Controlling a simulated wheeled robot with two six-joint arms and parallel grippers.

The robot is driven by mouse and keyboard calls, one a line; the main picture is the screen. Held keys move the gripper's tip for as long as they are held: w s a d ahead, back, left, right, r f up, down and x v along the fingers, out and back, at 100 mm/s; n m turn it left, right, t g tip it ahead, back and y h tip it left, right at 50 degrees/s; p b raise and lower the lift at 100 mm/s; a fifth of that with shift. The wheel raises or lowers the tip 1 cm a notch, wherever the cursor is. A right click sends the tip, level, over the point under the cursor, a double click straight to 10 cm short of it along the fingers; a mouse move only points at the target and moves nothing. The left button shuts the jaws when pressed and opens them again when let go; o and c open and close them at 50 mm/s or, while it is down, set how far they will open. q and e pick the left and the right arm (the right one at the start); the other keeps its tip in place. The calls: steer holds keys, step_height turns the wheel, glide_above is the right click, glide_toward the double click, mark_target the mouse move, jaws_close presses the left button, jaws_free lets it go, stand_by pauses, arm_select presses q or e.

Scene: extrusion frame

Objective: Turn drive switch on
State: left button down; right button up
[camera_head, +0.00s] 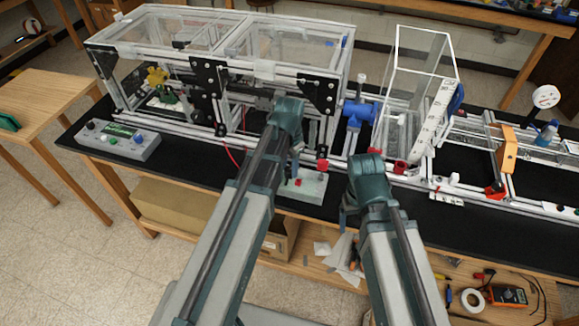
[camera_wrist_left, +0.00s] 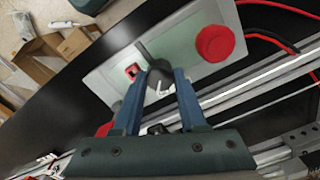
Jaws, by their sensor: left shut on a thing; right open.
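A pale green switch panel (camera_head: 312,190) lies at the bench's front edge. In the left wrist view the panel (camera_wrist_left: 108,82) carries a large round red button (camera_wrist_left: 215,43), a small red rocker (camera_wrist_left: 132,71) and a dark knob (camera_wrist_left: 153,50), which seems to be the drive switch. My left gripper (camera_wrist_left: 157,72) is shut on this dark knob; its fingers hide part of it. A white mark shows between the fingers. In the head view my left gripper (camera_head: 296,172) is over the panel. My right gripper (camera_head: 347,212) is open and empty, right of the panel.
A grey control box (camera_head: 118,141) with knobs stands at the left of the black bench. The clear-walled extrusion frame (camera_head: 220,65) is behind my left arm. A red cable (camera_wrist_left: 280,10) runs behind the panel. A multimeter (camera_head: 507,296) lies on the lower shelf.

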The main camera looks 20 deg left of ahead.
mark_target(289, 169)
arm_select(q)
steer(key=shift+m, duration=0.4)
steer(key=shift+c, duration=2.3)
jaws_free()
step_height(289, 169, up, 14)
steer(key=p, duration=1.3)
steer(key=shift+p, duration=0.4)
steer(key=shift+f, duration=0.15)
